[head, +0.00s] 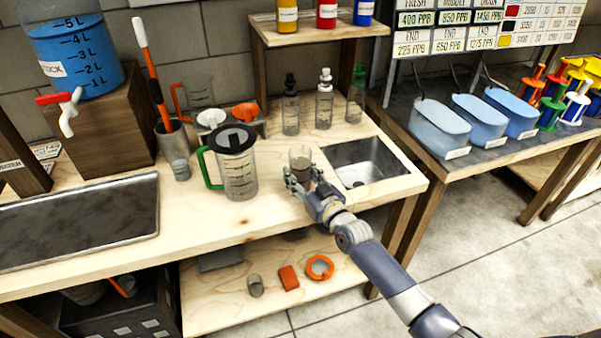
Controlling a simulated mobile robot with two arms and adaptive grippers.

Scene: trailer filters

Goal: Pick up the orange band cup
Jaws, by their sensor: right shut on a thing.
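A small clear cup (300,156) with greyish-brown contents stands upright at the wooden bench top, right of the large pitcher. My right gripper (299,178) is shut on its lower part from the front. The fingers hide that part, and no orange band shows on the cup. I cannot tell whether the cup touches the bench. Another small cup (255,286) is on the lower shelf. My left gripper is not in view.
A graduated pitcher (234,165) with a dark lid and green handle stands close left. A sink basin (366,166) is at right. Several bottles (324,104) stand behind. An orange ring (319,268) and orange block (288,278) lie on the lower shelf. Bare bench lies in front.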

